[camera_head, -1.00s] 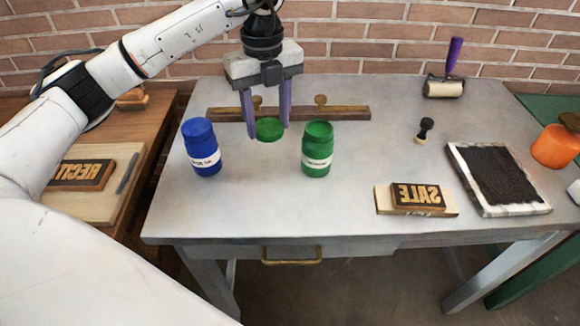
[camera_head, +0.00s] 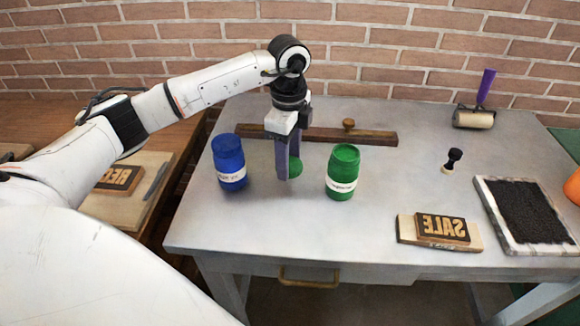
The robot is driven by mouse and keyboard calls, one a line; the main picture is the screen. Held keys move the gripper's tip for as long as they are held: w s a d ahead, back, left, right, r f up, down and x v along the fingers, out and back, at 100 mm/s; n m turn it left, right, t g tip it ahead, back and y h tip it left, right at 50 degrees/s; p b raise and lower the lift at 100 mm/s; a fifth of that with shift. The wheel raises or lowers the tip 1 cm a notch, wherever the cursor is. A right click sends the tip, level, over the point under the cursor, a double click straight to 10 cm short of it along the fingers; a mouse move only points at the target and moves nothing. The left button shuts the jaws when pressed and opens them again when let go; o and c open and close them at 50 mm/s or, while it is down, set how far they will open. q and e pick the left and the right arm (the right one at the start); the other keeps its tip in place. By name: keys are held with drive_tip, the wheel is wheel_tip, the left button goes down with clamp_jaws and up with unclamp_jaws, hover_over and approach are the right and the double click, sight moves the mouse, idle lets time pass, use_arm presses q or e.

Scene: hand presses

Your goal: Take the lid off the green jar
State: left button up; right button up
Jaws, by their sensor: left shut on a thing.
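The green jar (camera_head: 341,178) stands upright on the grey table, with a white label around it. The round green lid (camera_head: 296,168) is apart from the jar, to its left. My left gripper (camera_head: 288,172) is shut on the lid and points down between the blue jar and the green jar. Its fingers hide part of the lid. I cannot tell whether the lid touches the table. My right gripper is not in view.
A blue jar (camera_head: 229,163) stands left of the gripper. A SALE block (camera_head: 442,228), a black ink pad (camera_head: 524,211), a stamp (camera_head: 452,160) and a roller (camera_head: 474,117) are to the right. The front middle is clear.

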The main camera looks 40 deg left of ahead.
use_arm(q)
drive_tip(key=shift+f, duration=1.45)
drive_tip(key=shift+f, duration=0.1)
drive_tip(key=o, duration=1.1)
drive_tip(key=shift+o, duration=0.2)
wheel_tip(320, 180, up, 12)
drive_tip(key=shift+b, duration=0.4)
